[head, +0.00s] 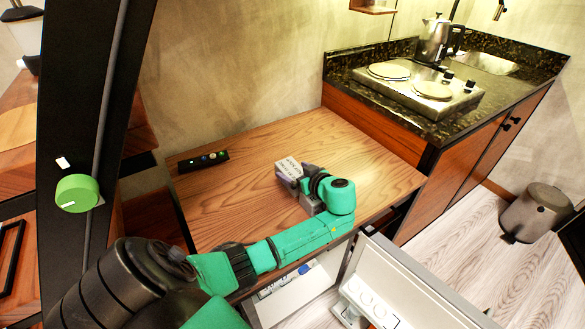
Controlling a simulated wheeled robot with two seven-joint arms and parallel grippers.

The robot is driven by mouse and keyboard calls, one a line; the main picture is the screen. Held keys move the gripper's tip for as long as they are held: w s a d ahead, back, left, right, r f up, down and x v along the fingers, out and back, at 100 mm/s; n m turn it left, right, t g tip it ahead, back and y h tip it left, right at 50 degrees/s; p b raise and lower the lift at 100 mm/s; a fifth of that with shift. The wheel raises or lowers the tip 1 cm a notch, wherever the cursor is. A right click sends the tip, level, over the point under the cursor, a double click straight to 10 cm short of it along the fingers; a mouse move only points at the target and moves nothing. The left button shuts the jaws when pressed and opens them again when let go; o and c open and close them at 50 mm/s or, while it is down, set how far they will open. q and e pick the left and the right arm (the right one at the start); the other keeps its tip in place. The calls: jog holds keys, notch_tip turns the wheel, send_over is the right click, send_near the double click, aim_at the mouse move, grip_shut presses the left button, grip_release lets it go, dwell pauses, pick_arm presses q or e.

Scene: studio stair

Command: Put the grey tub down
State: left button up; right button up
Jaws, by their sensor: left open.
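The grey tub (288,167), a small grey block-like container with a pale lettered top, is on the wooden table top (235,205), right of its middle. My left arm reaches in from the lower left across the table's front. My left gripper (297,178) is open and right at the tub, on its near right side. The wrist hides part of the tub, so I cannot tell whether both fingers are around it or touching it. The tub looks level and appears to rest on the wood. My right gripper is not in view.
A black control strip (203,161) lies at the table's back left. An open drawer (297,294) with items is below the front edge. A dark counter with a hot plate (419,90) and kettle (436,40) stands at right. Table wood around the tub is mostly clear.

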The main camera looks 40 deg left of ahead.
pick_arm(q)
jog(key=shift+d, duration=0.1)
grip_shut()
jog(key=shift+r, duration=0.15)
